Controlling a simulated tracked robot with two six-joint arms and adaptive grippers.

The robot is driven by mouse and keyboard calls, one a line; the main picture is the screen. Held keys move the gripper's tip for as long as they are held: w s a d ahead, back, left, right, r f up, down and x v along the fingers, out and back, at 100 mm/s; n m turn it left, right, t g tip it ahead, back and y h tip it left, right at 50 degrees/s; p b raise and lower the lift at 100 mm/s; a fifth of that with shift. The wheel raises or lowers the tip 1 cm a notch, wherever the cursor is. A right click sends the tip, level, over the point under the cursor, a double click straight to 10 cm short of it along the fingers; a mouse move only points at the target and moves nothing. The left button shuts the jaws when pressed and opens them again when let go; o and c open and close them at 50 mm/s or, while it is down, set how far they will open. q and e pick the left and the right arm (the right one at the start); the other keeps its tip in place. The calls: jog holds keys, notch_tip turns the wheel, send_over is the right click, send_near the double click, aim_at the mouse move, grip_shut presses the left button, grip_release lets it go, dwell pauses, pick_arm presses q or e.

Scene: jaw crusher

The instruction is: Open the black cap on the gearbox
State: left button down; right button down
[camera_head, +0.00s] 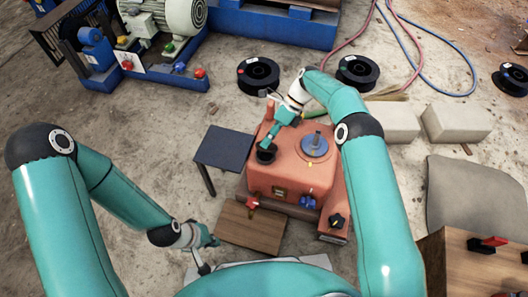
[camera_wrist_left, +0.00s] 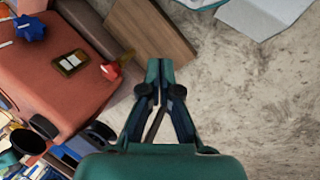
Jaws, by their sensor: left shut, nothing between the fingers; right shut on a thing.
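The orange-red gearbox (camera_head: 285,178) stands in the middle of the head view, with a blue-grey disc (camera_head: 314,146) on top. The black cap (camera_head: 266,154) is at its top left. My right gripper (camera_head: 268,143) reaches down from above and is shut on the cap; its fingers partly hide it, and I cannot tell whether the cap is lifted. My left gripper (camera_head: 208,241) is shut and empty, low and left of the gearbox.
A small dark table (camera_head: 224,148) stands left of the gearbox, and a wooden board (camera_head: 250,228) lies in front. A red handle (camera_head: 252,203), blue knob (camera_head: 308,201) and black knob (camera_head: 336,221) stick out in front. Black reels (camera_head: 258,75) and pale blocks (camera_head: 455,122) lie behind.

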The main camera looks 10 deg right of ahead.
jog(key=shift+a, duration=0.1)
jog(key=shift+w, duration=0.1)
pick_arm(q)
jog(key=w+r+n+t+y, duration=0.1)
jog(key=w+r+n+t, duration=0.35)
jog(key=w+n, duration=0.65)
jog(key=w+r+n+t+y, duration=0.1)
jog(key=w+r+n+t, duration=0.35)
jog(key=n, duration=1.15)
jog(key=s+d+r+t+h, duration=0.2)
jog(key=d+t+h, duration=0.1)
jog(key=d, duration=1)
jog(key=shift+n+h, duration=0.3)
jog(key=x, duration=1)
jog(key=shift+d+f, duration=0.1)
